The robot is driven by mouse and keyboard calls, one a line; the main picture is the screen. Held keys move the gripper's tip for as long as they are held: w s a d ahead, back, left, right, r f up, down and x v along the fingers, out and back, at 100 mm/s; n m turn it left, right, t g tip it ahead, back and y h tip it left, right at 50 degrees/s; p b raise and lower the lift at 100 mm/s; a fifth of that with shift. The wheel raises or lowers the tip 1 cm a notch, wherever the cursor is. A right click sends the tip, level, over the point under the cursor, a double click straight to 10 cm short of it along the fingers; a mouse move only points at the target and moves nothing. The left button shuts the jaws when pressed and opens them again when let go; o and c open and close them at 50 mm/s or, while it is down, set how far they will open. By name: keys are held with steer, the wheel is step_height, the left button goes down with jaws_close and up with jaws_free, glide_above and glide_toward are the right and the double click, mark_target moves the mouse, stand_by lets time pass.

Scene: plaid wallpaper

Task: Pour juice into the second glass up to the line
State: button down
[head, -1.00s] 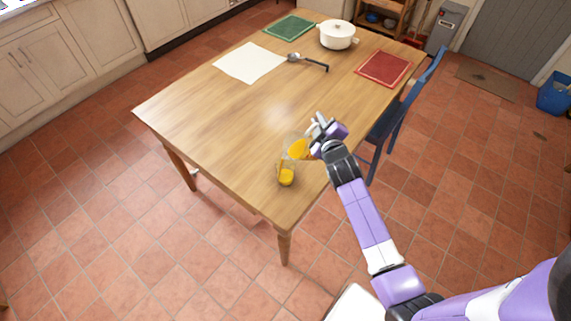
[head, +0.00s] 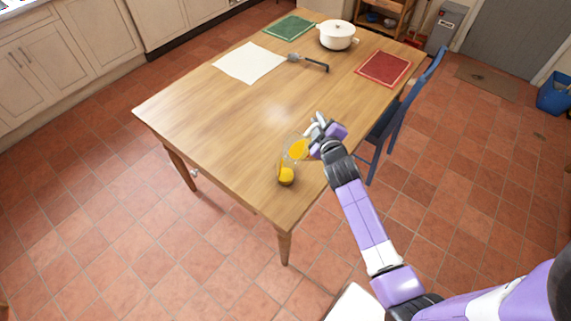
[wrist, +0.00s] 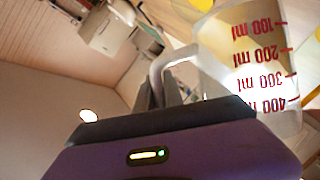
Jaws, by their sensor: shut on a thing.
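A clear measuring jug (head: 295,149) with orange juice in it is held by my gripper (head: 315,138) above the table's near edge. My gripper is shut on its handle. In the wrist view the jug (wrist: 245,60) shows red millilitre marks, upside down, and its pale handle (wrist: 160,75) runs to my gripper. The jug is tilted over a small glass (head: 286,176) that holds orange juice and stands near the table's near corner. I cannot make out the line on the glass, nor a stream of juice. Only one glass shows clearly; the jug may hide another.
The wooden table (head: 215,110) is mostly bare in the middle. A white sheet (head: 248,62), a dark-handled utensil (head: 314,64), a green mat (head: 289,28), a white pot (head: 338,35) and a red mat (head: 383,68) lie farther back. A blue chair (head: 405,105) stands at the right side.

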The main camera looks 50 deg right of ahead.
steer(key=shift+w+a+r+n+b, duration=0.15)
steer(key=shift+w+a+n+b, duration=0.05)
steer(key=shift+a+n+b, duration=0.2)
stand_by(2.0)
steer(key=shift+d+r, duration=0.1)
steer(key=shift+s+d+p, duration=0.1)
steer(key=shift+d+p, duration=0.1)
steer(key=shift+p, duration=0.45)
steer(key=d+f+m, duration=0.1)
steer(key=s+d+f+m+y+b, duration=0.1)
steer(key=f+m, duration=0.1)
steer(key=shift+d+f+b, duration=0.25)
steer(key=shift+d+b, duration=0.05)
steer(key=shift+s+f, duration=0.1)
